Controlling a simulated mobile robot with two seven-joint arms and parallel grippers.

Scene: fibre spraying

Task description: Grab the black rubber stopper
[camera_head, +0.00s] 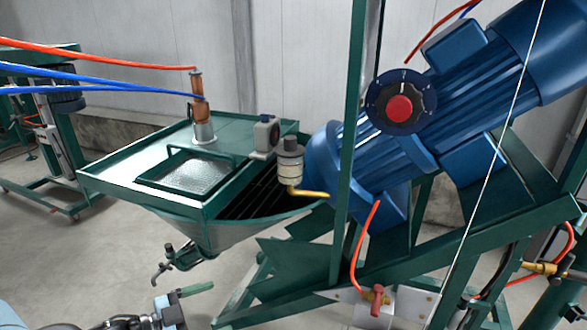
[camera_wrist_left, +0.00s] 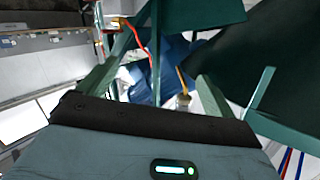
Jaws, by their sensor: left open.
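I cannot make out a black rubber stopper for certain in either view. A pale cylindrical fitting with a dark grey top (camera_head: 290,147) stands by the hopper, with a brass elbow (camera_head: 308,192) below it. My left gripper (camera_head: 199,289) is low in the head view, below the hopper and apart from it. One green finger shows there. In the left wrist view its two fingers (camera_wrist_left: 155,88) stand wide apart, with nothing held between them. My right gripper is in neither view.
The green-rimmed hopper (camera_head: 140,192) has a small tap (camera_head: 178,262) beneath it. A blue motor (camera_head: 430,110) with a red-centred dial sits on a green frame (camera_head: 346,150) to the right. Red and blue hoses cross the upper left. Concrete floor (camera_head: 95,265) is clear at lower left.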

